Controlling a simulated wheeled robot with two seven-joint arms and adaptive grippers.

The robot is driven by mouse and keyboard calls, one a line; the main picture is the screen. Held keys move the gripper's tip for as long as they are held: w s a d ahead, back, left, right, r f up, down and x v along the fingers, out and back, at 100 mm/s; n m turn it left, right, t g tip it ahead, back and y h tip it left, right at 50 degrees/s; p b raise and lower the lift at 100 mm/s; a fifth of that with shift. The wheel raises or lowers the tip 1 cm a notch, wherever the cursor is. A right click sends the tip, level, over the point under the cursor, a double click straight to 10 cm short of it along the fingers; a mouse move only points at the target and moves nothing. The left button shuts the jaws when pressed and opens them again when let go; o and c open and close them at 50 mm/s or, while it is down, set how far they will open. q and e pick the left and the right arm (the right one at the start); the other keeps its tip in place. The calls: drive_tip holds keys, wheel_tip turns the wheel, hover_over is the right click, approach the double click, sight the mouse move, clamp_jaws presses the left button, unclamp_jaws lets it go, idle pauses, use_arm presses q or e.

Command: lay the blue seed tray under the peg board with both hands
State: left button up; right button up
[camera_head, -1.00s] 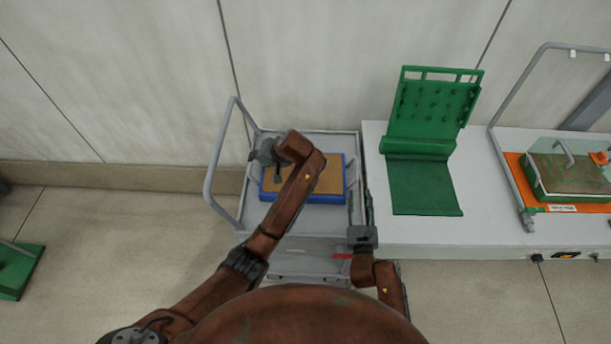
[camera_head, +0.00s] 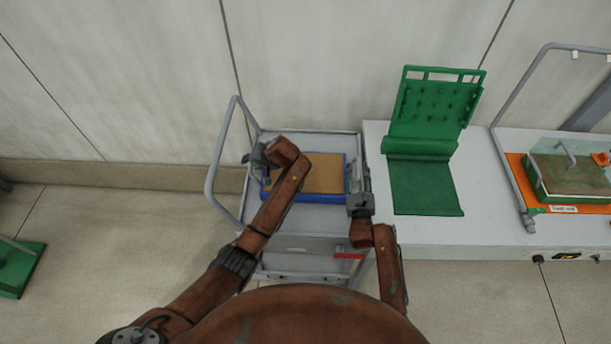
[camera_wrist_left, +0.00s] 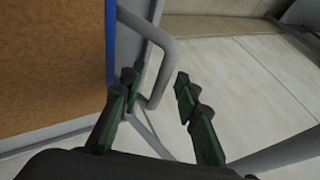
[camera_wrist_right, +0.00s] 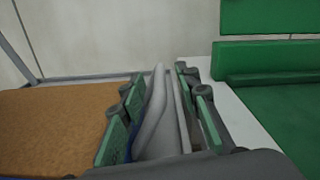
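The blue seed tray (camera_head: 320,198), with a flat brown fill, lies on the grey cart. The peg board (camera_head: 436,103) is green with rows of pegs and stands on the white bench right of the cart. My left gripper (camera_head: 262,170) is at the tray's left edge; in the left wrist view its fingers (camera_wrist_left: 160,105) are spread, with the blue rim beside the left finger. My right gripper (camera_head: 359,182) is at the tray's right edge. In the right wrist view its fingers (camera_wrist_right: 160,105) are apart, with a grey cart edge between them and a little blue by the left finger.
The cart (camera_head: 312,143) has a tubular handle (camera_head: 217,165) at its left. A green mat (camera_head: 424,188) lies below the peg board. Further right are an orange base (camera_head: 522,172) and a green box (camera_head: 570,180) under a grey frame.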

use_arm(q)
drive_tip(key=shift+f, duration=0.1)
use_arm(e)
drive_tip(key=shift+w, duration=0.25)
use_arm(q)
drive_tip(key=shift+c, duration=0.5)
use_arm(e)
drive_tip(key=shift+c, duration=0.4)
use_arm(q)
drive_tip(key=shift+w, duration=0.1)
drive_tip(key=c, duration=0.6)
use_arm(e)
drive_tip(key=c, duration=0.7)
use_arm(q)
clamp_jaws()
use_arm(e)
clamp_jaws()
use_arm(q)
drive_tip(key=shift+a, duration=0.2)
use_arm(e)
drive_tip(key=shift+d+f, duration=0.1)
